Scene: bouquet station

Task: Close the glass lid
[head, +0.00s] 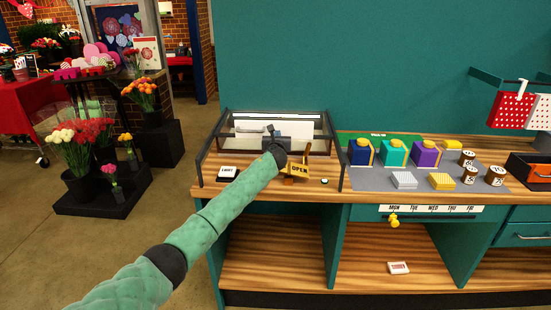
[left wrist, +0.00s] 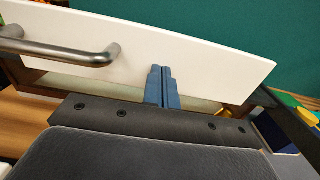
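The dark-framed glass case (head: 225,133) stands on the left part of the wooden counter. A whitish panel (head: 295,128) with a bar handle shows upright or tilted within its frame. The left wrist view shows this pale panel (left wrist: 200,55) close up, slanting across, with its metal bar handle (left wrist: 75,52) at the left. My left gripper (left wrist: 161,72) has its two blue fingers together in front of the panel, right of the handle and apart from it. Nothing shows between the fingers. Whether the tips touch the panel I cannot tell. My right gripper is not in view.
A small lettered card (head: 228,173) lies at the counter's front left. Several coloured boxes (head: 394,153) and dark jars (head: 467,158) stand on a grey mat to the right.

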